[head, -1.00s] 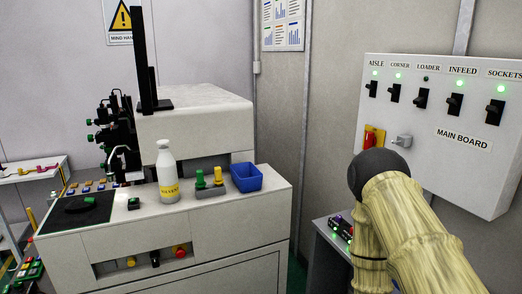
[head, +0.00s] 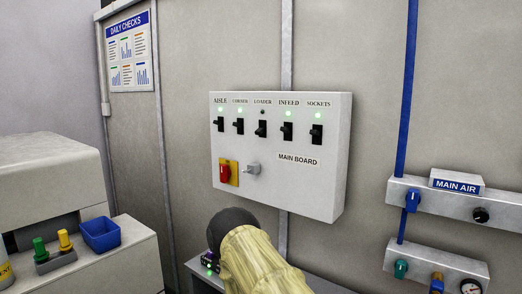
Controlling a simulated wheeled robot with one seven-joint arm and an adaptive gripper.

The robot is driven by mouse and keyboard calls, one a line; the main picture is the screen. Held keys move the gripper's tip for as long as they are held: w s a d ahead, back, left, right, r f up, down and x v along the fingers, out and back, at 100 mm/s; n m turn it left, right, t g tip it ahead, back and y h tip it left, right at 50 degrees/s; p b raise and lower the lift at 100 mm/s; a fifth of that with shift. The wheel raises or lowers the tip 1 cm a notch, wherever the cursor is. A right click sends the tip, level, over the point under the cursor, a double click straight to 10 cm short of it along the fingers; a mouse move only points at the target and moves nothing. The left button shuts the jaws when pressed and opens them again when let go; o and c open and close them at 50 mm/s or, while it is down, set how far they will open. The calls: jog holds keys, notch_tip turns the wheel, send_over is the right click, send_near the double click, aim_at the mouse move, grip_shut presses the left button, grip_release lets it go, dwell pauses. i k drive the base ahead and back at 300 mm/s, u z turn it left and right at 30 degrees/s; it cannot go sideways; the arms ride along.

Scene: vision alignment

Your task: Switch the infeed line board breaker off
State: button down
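The main board (head: 325,190) is a white box on the wall in the middle of the head view. It has a row of black breaker levers labelled AISLE, CORNER, LOADER, INFEED and SOCKETS. The infeed breaker (head: 287,132) is a black lever under the INFEED label, with its green lamp (head: 288,114) lit. The loader breaker (head: 262,129) has a dark lamp; the other lamps are green. A red handle (head: 224,173) on a yellow plate and a grey knob (head: 253,169) sit below. My arm shows below the board, apart from the levers; my gripper is not in view.
A MAIN AIR panel (head: 408,189) with a blue knob and a lower panel (head: 420,260) with a gauge are on the wall at right. A blue pipe (head: 407,120) runs down there. A white machine with a blue bin (head: 101,236) stands at left.

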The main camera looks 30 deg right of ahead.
aim_at(284, 129)
jog(key=k, duration=0.5)
jog(key=z, duration=0.75)
jog(key=i, duration=0.25)
jog(key=u, duration=0.2)
